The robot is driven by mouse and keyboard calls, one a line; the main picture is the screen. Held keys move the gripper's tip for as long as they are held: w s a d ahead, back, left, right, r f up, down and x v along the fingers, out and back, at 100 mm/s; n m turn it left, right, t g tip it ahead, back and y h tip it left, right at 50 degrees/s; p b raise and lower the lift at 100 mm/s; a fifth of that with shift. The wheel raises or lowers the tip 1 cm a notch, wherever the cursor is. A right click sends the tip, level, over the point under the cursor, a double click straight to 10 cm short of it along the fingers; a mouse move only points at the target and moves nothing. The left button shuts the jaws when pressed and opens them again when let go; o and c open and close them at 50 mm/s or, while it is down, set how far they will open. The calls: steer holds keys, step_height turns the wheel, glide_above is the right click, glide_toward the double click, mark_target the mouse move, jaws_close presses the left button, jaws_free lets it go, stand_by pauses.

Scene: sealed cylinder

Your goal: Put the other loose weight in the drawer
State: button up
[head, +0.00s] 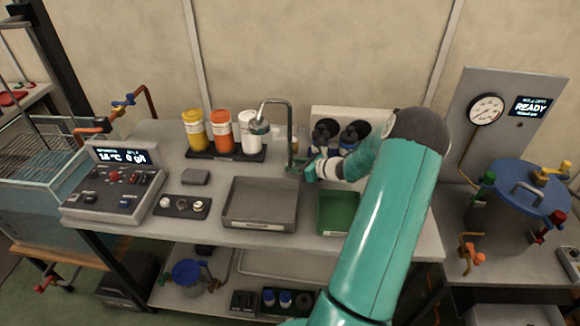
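No object in view can be surely told as the loose weight. Small pale, round pieces (198,206) sit on a small dark tray (181,212) at the bench's left; they may be weights. No drawer can be made out for sure. My gripper (306,168) is at the back middle of the bench, beside the upright of a bent metal pipe (291,135). Its fingers are small and partly hidden by my wrist, so I cannot tell whether it is open or holds anything.
A grey tray (262,223) and a green tray (327,228) lie at the front of the bench. Yellow, orange and white bottles (222,131) stand behind. A control box (112,195) stands left, a blue-lidded vessel (505,225) right. Bare bench (222,179) lies between.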

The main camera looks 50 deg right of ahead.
steer(key=shift+w+f, duration=0.25)
steer(key=shift+w, duration=0.3)
jaws_close()
steer(key=shift+r, duration=0.2)
steer(key=shift+r, duration=0.25)
step_height(320, 180, up, 6)
steer(key=shift+r, duration=0.2)
steer(key=s, duration=0.6)
steer(key=s+d, duration=0.1)
steer(key=s, duration=0.5)
steer(key=s+d, duration=0.1)
steer(key=s, duration=0.5)
steer(key=shift+d+f, duration=0.1)
steer(key=shift+d, duration=0.15)
